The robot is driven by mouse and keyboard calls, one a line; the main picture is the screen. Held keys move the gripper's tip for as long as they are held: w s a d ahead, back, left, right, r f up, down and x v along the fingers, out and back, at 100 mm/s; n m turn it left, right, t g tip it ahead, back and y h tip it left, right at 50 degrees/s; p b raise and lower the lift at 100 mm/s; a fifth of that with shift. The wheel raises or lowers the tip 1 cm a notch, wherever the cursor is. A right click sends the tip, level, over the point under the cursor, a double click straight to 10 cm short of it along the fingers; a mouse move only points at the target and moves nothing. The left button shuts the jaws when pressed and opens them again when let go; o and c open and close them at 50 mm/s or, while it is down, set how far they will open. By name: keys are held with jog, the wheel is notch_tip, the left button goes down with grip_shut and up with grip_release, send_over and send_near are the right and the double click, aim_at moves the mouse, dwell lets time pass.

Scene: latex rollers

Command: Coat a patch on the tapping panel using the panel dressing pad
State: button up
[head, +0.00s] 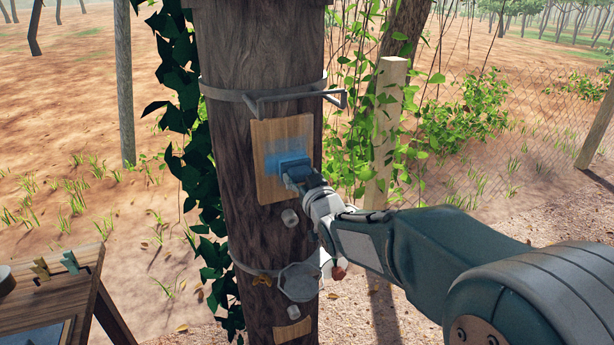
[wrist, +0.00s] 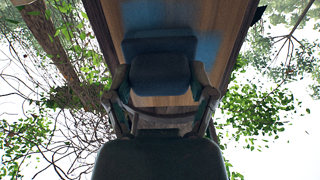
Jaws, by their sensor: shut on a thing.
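The tapping panel (head: 265,180) is a light wooden board fixed to the dark trunk, in the middle of the head view. A blue patch (head: 269,151) covers part of it. The dressing pad (head: 294,165) is a blue block at the panel's right side, against or very close to its face. My gripper (head: 302,178) is shut on the pad. In the wrist view the pad (wrist: 160,70) sits between the fingers, with the panel (wrist: 160,12) behind it and blue on the wood. The pad's working face is hidden.
A metal ring with a bracket (head: 300,97) goes round the trunk above the panel. A grey cup (head: 298,282) hangs below it. A wooden stand (head: 50,300) is at lower left. A pale post (head: 385,130) and vines stand to the right.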

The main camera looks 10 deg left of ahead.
jog(key=shift+s+a, duration=0.6)
jog(key=shift+a, duration=0.4)
jog(key=shift+s+a, duration=0.6)
jog(key=shift+a, duration=0.35)
jog(key=shift+s+a, duration=0.6)
jog(key=shift+a, duration=0.4)
jog(key=shift+s+r, duration=0.1)
jog(key=shift+r, duration=0.8)
jog(key=shift+w+d, duration=0.95)
jog(key=shift+d, duration=0.55)
jog(key=shift+w+d, duration=0.95)
jog(key=shift+d, duration=0.55)
jog(key=shift+w+d, duration=0.95)
jog(key=shift+d, duration=0.55)
jog(key=shift+r, duration=0.85)
jog(key=shift+s+a, duration=0.95)
jog(key=shift+a, duration=0.55)
jog(key=shift+s+a, duration=0.9)
jog(key=shift+a, duration=0.65)
jog(key=shift+s+a, duration=0.95)
jog(key=shift+a, duration=0.55)
jog(key=shift+s+d, duration=0.1)
jog(key=shift+v, duration=2.85)
jog(key=shift+s+d, duration=0.1)
